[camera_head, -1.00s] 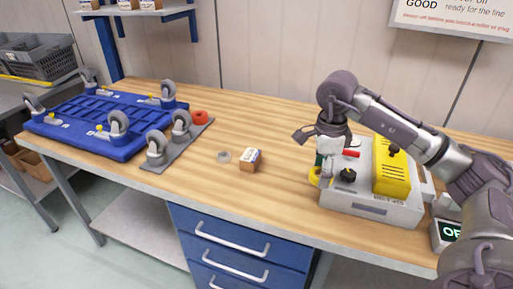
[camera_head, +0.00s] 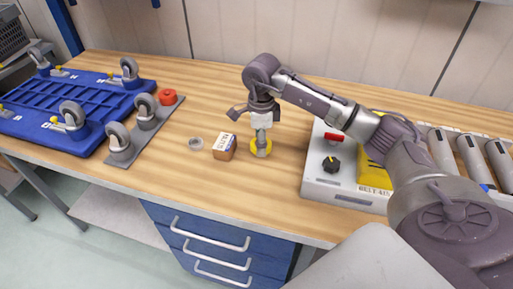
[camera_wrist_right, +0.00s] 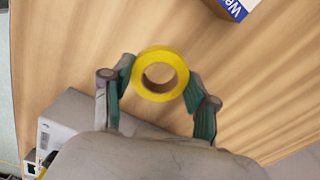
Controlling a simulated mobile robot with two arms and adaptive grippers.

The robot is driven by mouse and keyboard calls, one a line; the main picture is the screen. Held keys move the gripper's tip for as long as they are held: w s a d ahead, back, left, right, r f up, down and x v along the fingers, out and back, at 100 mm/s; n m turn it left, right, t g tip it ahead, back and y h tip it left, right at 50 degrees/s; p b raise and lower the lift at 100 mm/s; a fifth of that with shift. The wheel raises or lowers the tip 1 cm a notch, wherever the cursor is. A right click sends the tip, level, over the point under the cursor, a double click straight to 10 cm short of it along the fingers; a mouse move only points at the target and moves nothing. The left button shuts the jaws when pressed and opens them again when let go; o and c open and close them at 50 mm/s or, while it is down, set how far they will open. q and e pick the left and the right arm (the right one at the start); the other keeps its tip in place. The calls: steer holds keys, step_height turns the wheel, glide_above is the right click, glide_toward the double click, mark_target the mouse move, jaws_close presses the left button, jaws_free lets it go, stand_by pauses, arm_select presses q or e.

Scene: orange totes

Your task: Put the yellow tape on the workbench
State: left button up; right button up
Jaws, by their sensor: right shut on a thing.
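The yellow tape (camera_head: 261,152) is a yellow roll with a brown core, at the workbench top (camera_head: 205,108) right of a small box. In the right wrist view the tape (camera_wrist_right: 160,55) sits between the two green-padded fingertips. My right gripper (camera_head: 262,145) points down and is shut on the tape; it also shows in the right wrist view (camera_wrist_right: 158,85). I cannot tell whether the tape touches the wood. My left gripper is not in view.
The small box (camera_head: 224,147) and a grey ring (camera_head: 196,143) stand left of the tape. A control unit (camera_head: 325,183) with a red button is to the right. Wood behind the tape is clear.

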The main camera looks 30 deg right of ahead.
mark_target(257, 159)
steer(key=shift+w+a+f, duration=0.3)
steer(key=shift+a+f, duration=0.05)
steer(key=shift+a, duration=0.05)
step_height(257, 159, down, 3)
steer(key=shift+f+p, duration=0.1)
steer(key=shift+p, duration=0.45)
steer(key=shift+d+f, duration=0.1)
steer(key=shift+f, duration=0.25)
steer(key=shift+f, duration=0.2)
steer(key=o, duration=1.1)
steer(key=shift+r, duration=0.15)
